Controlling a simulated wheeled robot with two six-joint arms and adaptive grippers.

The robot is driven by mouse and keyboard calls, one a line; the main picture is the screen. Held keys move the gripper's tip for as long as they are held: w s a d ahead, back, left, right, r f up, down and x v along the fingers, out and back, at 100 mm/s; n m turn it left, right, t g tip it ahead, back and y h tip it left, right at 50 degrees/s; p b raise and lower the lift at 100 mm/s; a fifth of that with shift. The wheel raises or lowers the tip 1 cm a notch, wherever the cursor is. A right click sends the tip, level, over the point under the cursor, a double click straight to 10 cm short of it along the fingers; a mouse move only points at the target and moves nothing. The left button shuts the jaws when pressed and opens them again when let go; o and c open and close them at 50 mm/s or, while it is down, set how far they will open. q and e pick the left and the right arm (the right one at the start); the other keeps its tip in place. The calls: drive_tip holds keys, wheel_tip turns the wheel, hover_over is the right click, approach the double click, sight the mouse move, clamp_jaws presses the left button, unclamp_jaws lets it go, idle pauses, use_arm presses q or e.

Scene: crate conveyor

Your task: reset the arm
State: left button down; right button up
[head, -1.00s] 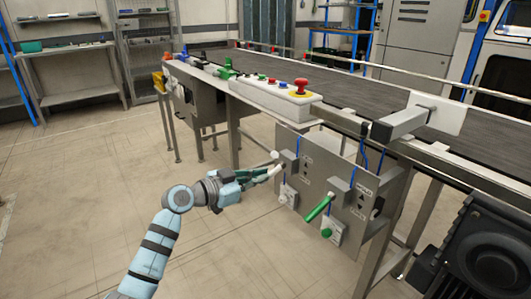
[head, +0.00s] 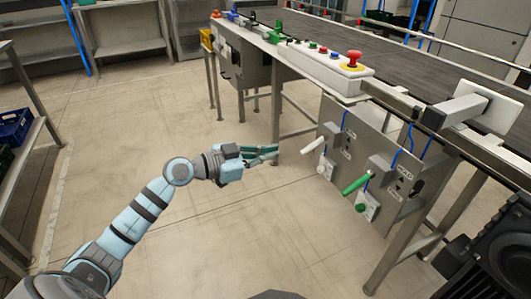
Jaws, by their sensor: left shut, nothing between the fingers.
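My left arm reaches in from the lower left over the floor. Its gripper (head: 274,154) is shut and empty, with green-tinted fingers pointing right. It is apart from the conveyor's side panel (head: 335,135). On that panel, a white-handled lever (head: 314,146) is to the right of the fingertips, with a visible gap between. A green-handled lever (head: 356,186) is further right and lower. My right gripper is not in view.
The conveyor (head: 400,62) runs along the right side. A control box (head: 325,60) with a red emergency button (head: 353,58) sits on its edge. A blue crate (head: 14,127) is on a shelf at left. The floor around my arm is clear.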

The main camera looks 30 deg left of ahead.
use_arm(q)
drive_tip(key=shift+s+a, duration=0.2)
drive_tip(key=shift+s, duration=0.2)
